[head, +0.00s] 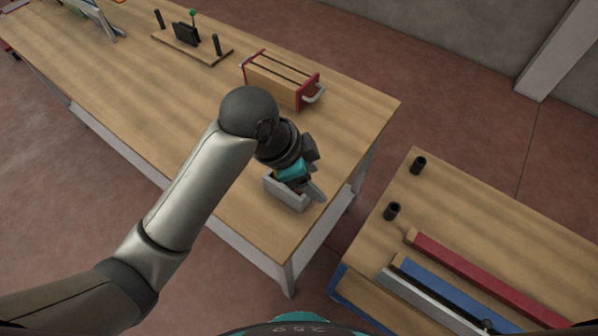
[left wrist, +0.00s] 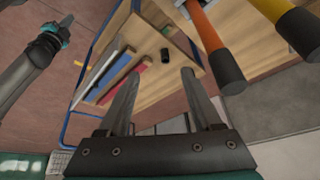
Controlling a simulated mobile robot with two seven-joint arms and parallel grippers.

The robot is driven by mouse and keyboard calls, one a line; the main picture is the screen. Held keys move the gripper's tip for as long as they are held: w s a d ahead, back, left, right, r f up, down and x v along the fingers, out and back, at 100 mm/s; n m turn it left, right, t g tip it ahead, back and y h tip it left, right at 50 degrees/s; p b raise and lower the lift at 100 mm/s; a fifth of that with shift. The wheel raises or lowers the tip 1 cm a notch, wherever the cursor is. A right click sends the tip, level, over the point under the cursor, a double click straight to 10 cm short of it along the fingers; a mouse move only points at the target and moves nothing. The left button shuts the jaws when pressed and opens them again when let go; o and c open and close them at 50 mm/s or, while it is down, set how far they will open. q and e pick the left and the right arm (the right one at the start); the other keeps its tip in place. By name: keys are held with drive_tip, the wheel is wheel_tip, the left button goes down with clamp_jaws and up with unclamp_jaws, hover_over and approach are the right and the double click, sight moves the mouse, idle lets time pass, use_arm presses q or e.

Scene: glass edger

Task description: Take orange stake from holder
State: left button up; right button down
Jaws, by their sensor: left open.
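My left gripper (head: 315,192) is over the near right corner of the long wooden table, right by a small grey open box (head: 285,196). The gripper hides much of the box and its contents. In the left wrist view, its two fingers (left wrist: 158,74) are spread with nothing between them. An orange stake (left wrist: 209,30) with a black end shows to the right of the fingers, outside the jaws. A yellow stake (left wrist: 272,8) with a black end is further right. Part of my right arm, with its gripper (left wrist: 52,36), shows at the upper left; its jaws are unclear.
A red-ended wooden rack (head: 283,80) and a board with upright black pegs (head: 190,48) stand further back on the table (head: 215,105). A second table (head: 440,190) at the right holds red (head: 480,275) and blue (head: 445,288) bars and black cups. A gap separates the tables.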

use_arm(q)
drive_tip(key=w+a+r+m+y, duration=0.1)
drive_tip(key=w+r+m, duration=0.1)
drive_tip(key=r+m, duration=0.1)
drive_tip(key=w+r+m+g+y, duration=0.1)
drive_tip(key=w+r+m, duration=0.1)
drive_tip(key=r+m, duration=0.1)
drive_tip(key=w+a+r+m+y, duration=0.1)
drive_tip(key=w+r+m+y, duration=0.1)
drive_tip(key=r, duration=0.1)
drive_tip(key=shift+w+a+m, duration=0.3)
drive_tip(key=shift+m, duration=0.1)
drive_tip(key=shift+w+a+r, duration=0.15)
drive_tip(key=shift+a+r, duration=0.1)
drive_tip(key=shift+r, duration=0.05)
drive_tip(key=shift+w+a+y, duration=0.1)
drive_tip(key=shift+y, duration=0.2)
wheel_tip(320, 180, down, 10)
drive_tip(key=shift+r, duration=0.25)
drive_tip(key=f, duration=0.5)
drive_tip(key=shift+d+f+p, duration=0.25)
drive_tip(key=shift+d+p, duration=0.05)
drive_tip(key=shift+d, duration=0.1)
clamp_jaws()
